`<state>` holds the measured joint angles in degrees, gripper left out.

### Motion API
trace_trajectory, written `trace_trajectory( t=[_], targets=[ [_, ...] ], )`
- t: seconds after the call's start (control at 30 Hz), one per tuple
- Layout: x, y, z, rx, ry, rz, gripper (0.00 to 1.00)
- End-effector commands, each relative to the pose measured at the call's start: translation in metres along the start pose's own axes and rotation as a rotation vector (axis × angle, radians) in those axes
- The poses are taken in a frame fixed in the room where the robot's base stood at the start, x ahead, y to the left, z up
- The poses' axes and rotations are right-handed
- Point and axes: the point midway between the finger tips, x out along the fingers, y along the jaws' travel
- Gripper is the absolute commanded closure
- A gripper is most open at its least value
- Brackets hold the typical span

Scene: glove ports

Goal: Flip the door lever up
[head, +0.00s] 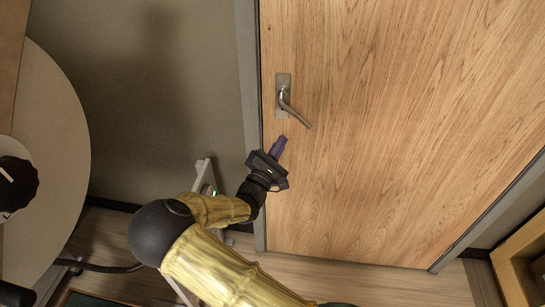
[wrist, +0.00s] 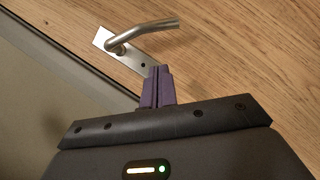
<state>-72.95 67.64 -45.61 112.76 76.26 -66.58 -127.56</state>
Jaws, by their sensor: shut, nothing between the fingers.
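The door lever (head: 295,108) is a silver metal handle on a small rectangular plate (head: 283,82), fixed near the left edge of a wooden door (head: 390,120). In the head view the lever slants down and to the right from its pivot. It also shows in the wrist view (wrist: 150,28), at the top, with its plate (wrist: 104,40) behind it. My gripper (head: 281,141) has purple fingers and is shut and empty. It is just below the lever in the head view, apart from it. In the wrist view the fingertips (wrist: 158,72) are near the plate's lower end, with the lever beyond.
The door stands shut in a grey frame (head: 250,90). A grey wall (head: 150,90) is to its left. A round table (head: 60,130) is at the far left, and a wooden shelf or box (head: 520,262) at the lower right. The door face right of the lever is clear.

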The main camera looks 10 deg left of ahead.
Motion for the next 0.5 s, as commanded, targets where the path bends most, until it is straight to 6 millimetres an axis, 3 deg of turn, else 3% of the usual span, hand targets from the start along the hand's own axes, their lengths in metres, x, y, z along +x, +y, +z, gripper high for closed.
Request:
trace_trajectory(
  t=[0.2, 0.5],
  targets=[
    [0.032, 0.0, 0.016, -0.002, -0.002, -0.001, 1.0],
    [0.045, 0.0, 0.029, 0.0, 0.001, 0.0, 1.0]
  ],
)
